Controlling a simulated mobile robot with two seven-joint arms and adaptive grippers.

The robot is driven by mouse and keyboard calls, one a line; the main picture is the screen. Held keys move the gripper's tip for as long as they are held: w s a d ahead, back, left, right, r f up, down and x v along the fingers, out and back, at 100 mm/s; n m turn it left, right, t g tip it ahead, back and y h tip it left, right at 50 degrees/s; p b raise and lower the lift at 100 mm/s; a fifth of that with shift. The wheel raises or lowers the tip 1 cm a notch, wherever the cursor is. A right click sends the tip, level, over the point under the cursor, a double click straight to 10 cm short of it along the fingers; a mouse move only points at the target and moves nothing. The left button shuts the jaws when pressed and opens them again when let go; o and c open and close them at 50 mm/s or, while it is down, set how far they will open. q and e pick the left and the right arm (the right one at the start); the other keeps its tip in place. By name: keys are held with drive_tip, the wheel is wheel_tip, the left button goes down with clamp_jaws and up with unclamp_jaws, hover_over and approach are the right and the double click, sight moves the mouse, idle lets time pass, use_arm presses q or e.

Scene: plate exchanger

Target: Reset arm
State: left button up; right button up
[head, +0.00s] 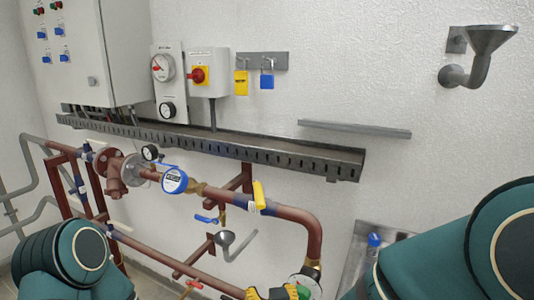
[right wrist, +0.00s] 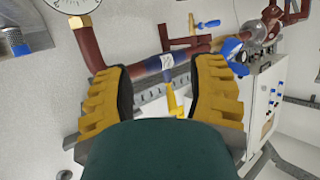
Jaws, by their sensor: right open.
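My right gripper (head: 275,293) shows at the bottom edge of the head view, only its yellow fingertips in sight. In the right wrist view the right gripper (right wrist: 163,68) has its two yellow fingers spread wide, with nothing held between them. A yellow valve handle (head: 259,195) sits on the red-brown pipe (head: 285,212). In the right wrist view the yellow handle (right wrist: 172,101) appears beyond the gap between the fingers, apart from them. My left arm enters at the lower left of the head view; its gripper is out of sight.
A slotted metal cable tray (head: 255,154) runs along the wall below the control cabinet (head: 85,50). A steel basin (head: 355,255) is at right. The upper right wall has a funnel drain (head: 480,55).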

drive_tip(key=s+d+f+m+g, duration=0.1)
drive_tip(key=d+f+g, duration=0.2)
drive_tip(key=f, duration=0.5)
drive_tip(key=s+d+f+g, duration=0.2)
drive_tip(key=f+g, duration=0.1)
drive_tip(key=f, duration=0.5)
drive_tip(key=s+d+f+m+g, duration=0.1)
drive_tip(key=s+d+f+g, duration=0.1)
drive_tip(key=s+f, duration=0.3)
drive_tip(key=s+d+f+m+g+y, duration=0.1)
drive_tip(key=s+d+f+g, duration=0.1)
drive_tip(key=s+f+g, duration=0.2)
wheel_tip(320, 180, down, 3)
drive_tip(key=shift+s+d+f, duration=0.15)
drive_tip(key=shift+s, duration=0.5)
